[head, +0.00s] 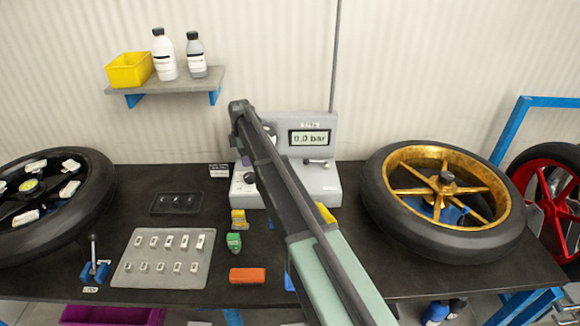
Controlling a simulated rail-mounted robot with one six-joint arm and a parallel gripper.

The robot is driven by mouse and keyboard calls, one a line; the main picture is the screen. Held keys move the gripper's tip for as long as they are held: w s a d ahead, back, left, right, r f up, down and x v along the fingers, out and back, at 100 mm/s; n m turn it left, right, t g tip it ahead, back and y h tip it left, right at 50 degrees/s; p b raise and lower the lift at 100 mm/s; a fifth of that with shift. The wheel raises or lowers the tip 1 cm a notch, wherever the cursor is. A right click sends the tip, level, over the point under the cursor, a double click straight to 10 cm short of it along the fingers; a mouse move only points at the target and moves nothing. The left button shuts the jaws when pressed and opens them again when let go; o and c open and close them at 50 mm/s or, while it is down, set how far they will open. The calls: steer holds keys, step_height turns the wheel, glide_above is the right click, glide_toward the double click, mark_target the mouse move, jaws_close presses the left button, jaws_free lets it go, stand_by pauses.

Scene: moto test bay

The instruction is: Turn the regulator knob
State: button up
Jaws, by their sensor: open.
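The grey test unit (322,185) stands at the back middle of the bench. Its display (310,138) reads 0.0 bar. A dark round knob (249,178) shows on the lower left of its front, beside my arm. I cannot tell for certain that it is the regulator knob. A small lever (316,162) sits under the display. My arm crosses in front of the unit and hides its middle. The dark end of my arm with my gripper (240,108) is at the unit's upper left. The fingers are hard to make out; nothing is seen held.
A black-tyred gold wheel (436,225) lies at the right and another wheel (95,190) at the left. A grey tray of small parts (122,272), a green block (234,242) and an orange block (248,275) lie in front. A shelf (205,82) hangs at the upper left.

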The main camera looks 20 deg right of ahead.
mark_target(249, 175)
steer(key=shift+w+d+n, duration=0.3)
steer(key=shift+d+n, duration=0.3)
steer(key=shift+n, duration=0.3)
steer(key=f+b, duration=0.3)
steer(key=f+n+b, duration=0.1)
steer(key=f+b, duration=0.3)
steer(key=f+n+b, duration=0.1)
steer(key=f+b, duration=0.3)
steer(key=shift+s+a, duration=0.2)
steer(key=shift+a, duration=0.05)
steer(key=shift+r, duration=0.15)
steer(key=c, duration=0.9)
steer(key=shift+c, duration=0.2)
